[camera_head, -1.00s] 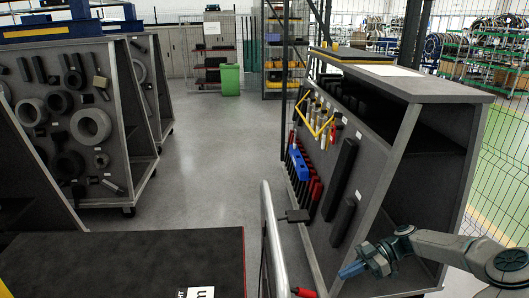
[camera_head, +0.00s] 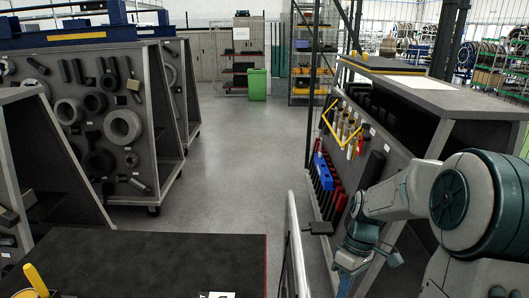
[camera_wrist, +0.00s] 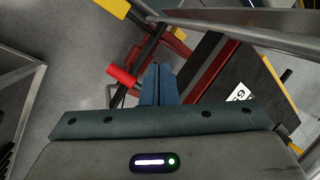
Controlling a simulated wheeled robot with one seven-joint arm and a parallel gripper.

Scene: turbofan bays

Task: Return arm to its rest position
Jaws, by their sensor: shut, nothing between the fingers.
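My arm (camera_head: 400,195) comes in from the right in the head view, bent, with its wrist low in front of the right-hand tool cabinet. My gripper (camera_head: 345,284) points down near the bottom edge, and its tips are partly cut off or hard to make out there. In the wrist view my gripper (camera_wrist: 159,72) shows two blue fingers together with nothing between them. A red-ended handle (camera_wrist: 122,76) lies just left of the fingers in that view; I cannot tell whether it touches them.
The tool cabinet (camera_head: 440,95) stands close to my arm, with hanging tools on its panel. A metal rail (camera_head: 296,245) and a dark-topped cart (camera_head: 150,262) are in front. A tool rack (camera_head: 165,120) stands left. The aisle floor (camera_head: 240,150) is clear.

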